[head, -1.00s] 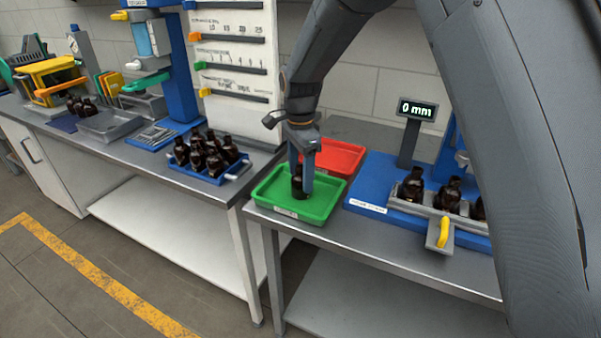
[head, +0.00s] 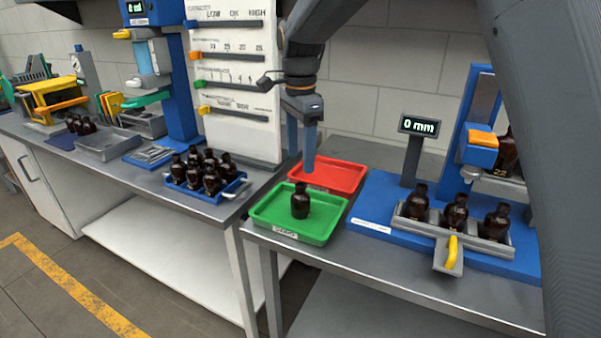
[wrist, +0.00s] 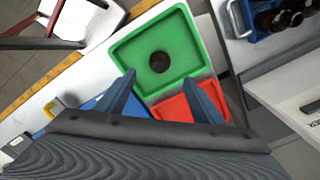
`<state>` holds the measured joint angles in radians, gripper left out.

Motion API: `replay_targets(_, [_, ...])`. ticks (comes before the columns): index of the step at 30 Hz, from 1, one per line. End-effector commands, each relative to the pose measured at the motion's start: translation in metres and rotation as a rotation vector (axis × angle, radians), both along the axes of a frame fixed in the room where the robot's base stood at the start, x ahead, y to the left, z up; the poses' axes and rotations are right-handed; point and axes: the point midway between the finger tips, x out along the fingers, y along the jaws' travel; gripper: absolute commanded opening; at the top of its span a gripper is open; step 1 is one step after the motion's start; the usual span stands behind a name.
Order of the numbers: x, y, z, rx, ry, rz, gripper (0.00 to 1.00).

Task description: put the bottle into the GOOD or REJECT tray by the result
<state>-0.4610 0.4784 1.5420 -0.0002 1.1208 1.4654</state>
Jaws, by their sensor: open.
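An amber bottle (head: 300,203) stands upright in the green tray (head: 262,212); its dark top also shows in the wrist view (wrist: 160,62). The green tray has a white label on its front, too small to read surely. The red tray (head: 342,176) sits right behind the green one. My gripper (head: 308,165) is open and empty, raised above the trays, behind and above the bottle. In the wrist view its two fingers (wrist: 162,88) point toward the trays with nothing between them.
A blue fixture at the right holds several bottles in a grey holder with a yellow handle (head: 451,250); its display (head: 418,126) reads 0 mm. A blue rack (head: 198,190) of several bottles stands on the left bench. A tall white panel with sliders (head: 238,90) stands behind.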

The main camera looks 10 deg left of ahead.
Motion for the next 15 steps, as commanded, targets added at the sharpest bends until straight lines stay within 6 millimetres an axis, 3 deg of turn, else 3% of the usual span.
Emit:
replay_targets(10, [-0.001, -0.004, 0.009, -0.001, 0.001, 0.008, 0.61])
replay_targets(13, [-0.006, -0.026, 0.001, 0.001, -0.003, 0.059, 0.61])
replay_targets(15, [-0.015, -0.055, -0.010, 0.004, -0.010, 0.133, 0.61])
